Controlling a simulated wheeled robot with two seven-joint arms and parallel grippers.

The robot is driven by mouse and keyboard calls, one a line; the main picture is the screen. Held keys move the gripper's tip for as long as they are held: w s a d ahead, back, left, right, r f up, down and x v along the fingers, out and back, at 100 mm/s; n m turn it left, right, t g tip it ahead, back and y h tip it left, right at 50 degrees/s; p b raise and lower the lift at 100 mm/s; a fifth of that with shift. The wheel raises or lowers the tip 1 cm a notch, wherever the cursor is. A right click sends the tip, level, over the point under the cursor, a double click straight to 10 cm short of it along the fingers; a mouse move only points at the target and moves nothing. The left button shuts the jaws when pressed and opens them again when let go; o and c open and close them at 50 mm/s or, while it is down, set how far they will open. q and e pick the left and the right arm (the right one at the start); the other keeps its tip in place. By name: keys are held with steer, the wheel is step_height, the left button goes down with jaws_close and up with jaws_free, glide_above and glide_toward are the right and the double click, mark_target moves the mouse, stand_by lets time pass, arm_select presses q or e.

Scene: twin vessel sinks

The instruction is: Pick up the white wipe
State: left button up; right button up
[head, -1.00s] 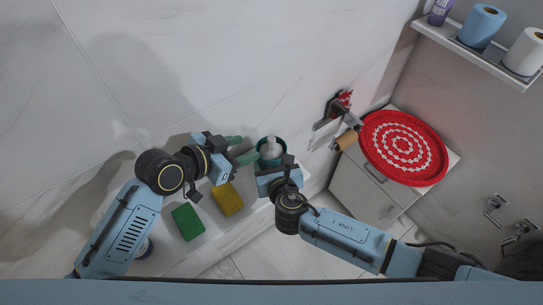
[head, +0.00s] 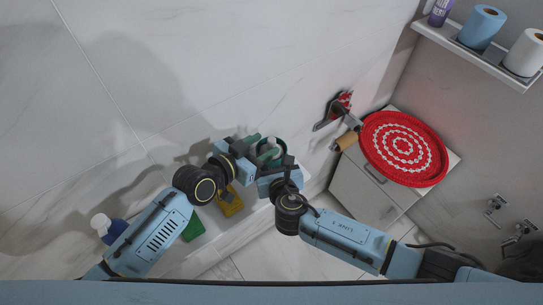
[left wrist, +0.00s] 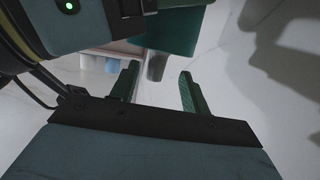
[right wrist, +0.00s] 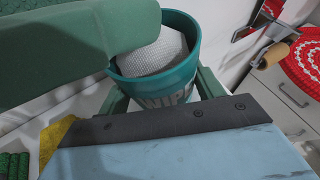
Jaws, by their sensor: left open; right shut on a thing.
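A teal canister (right wrist: 160,85) with "WIPE" lettering shows in the right wrist view. The white wipe (right wrist: 155,52) is a textured white piece in its open top, partly hidden by a large green finger of my left gripper. My right gripper (right wrist: 165,98) is shut on the canister, one finger on each side. My left gripper (head: 261,148) is open, with its fingers over or beside the canister mouth in the head view. In the left wrist view, its fingers (left wrist: 160,88) are apart with nothing seen between them, and the teal canister (left wrist: 172,32) is at the top.
A yellow sponge (head: 233,206) and a green sponge (head: 194,230) lie on the counter below my left arm. A spray bottle (head: 104,227) stands at the left. A red round mat (head: 403,148) is on a cabinet at right. A shelf (head: 470,55) holds paper rolls.

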arm_select(q)
steer(key=shift+x, duration=2.55)
steer(key=shift+s+d, duration=0.1)
steer(key=shift+d, duration=0.1)
jaws_close()
